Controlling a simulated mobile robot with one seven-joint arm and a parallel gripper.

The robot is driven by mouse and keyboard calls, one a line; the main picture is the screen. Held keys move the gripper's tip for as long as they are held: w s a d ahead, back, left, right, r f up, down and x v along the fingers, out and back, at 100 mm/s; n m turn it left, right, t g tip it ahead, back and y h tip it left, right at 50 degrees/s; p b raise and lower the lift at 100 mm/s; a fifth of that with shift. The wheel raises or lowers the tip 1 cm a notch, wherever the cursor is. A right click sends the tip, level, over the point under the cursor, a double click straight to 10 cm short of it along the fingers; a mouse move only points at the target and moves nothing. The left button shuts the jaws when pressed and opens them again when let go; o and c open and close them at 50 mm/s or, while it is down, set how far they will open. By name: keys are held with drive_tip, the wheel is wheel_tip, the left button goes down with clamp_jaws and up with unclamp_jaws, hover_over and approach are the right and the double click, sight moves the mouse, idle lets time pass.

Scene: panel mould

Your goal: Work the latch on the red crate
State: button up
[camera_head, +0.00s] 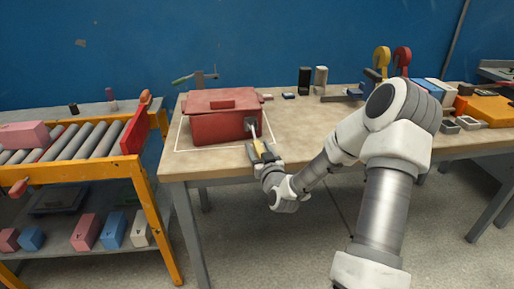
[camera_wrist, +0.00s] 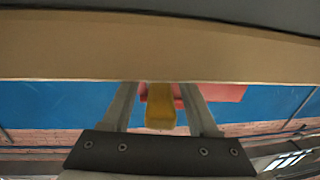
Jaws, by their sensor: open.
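The red crate (camera_head: 222,128), with a closed-looking lid, stands on the left part of the wooden table inside a white outline. On its right side is a dark latch mount (camera_head: 251,125) with a pale lever slanting down to a yellow grip (camera_head: 259,146). My gripper (camera_head: 263,153) is at the table's front edge, at the yellow grip. In the wrist view the yellow grip (camera_wrist: 160,106) lies between my two open fingers, with gaps at both sides. Part of the red crate (camera_wrist: 225,93) shows behind the fingers. The crate's inside is hidden.
The table's front edge (camera_wrist: 60,52) runs close across the wrist view. An orange-framed roller rack (camera_head: 75,165) with blocks stands at the left. Small blocks, a black block (camera_head: 304,80) and coloured discs (camera_head: 402,58) stand at the table's back.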

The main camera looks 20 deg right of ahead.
drive_tip(key=shift+w, duration=0.75)
drive_tip(key=shift+c, duration=0.3)
drive_tip(key=shift+d, duration=0.1)
clamp_jaws()
idle(0.6)
